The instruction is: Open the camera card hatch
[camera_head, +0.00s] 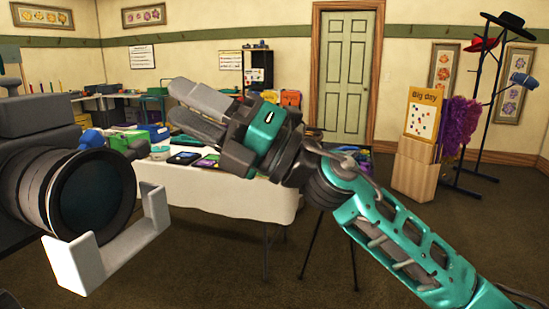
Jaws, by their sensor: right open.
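A large dark camera (40,118) fills the left edge of the view, with its big round lens (92,192) facing right. A pale grey U-shaped bracket (108,252) sits below and in front of the lens. I cannot pick out the card hatch; much of the camera body is cut off by the picture edge. My right gripper (182,106) is open and empty, its two grey fingers pointing up and left. In the picture it is to the right of the lens, apart from it. My left gripper is not in view.
A table with a white cloth (235,200) stands behind my right arm, bearing boxes and flat items. A hat stand (472,100), a wooden stand with a "Big day" poster (421,115) and a green door (346,75) are farther back. Floor at right is mostly clear.

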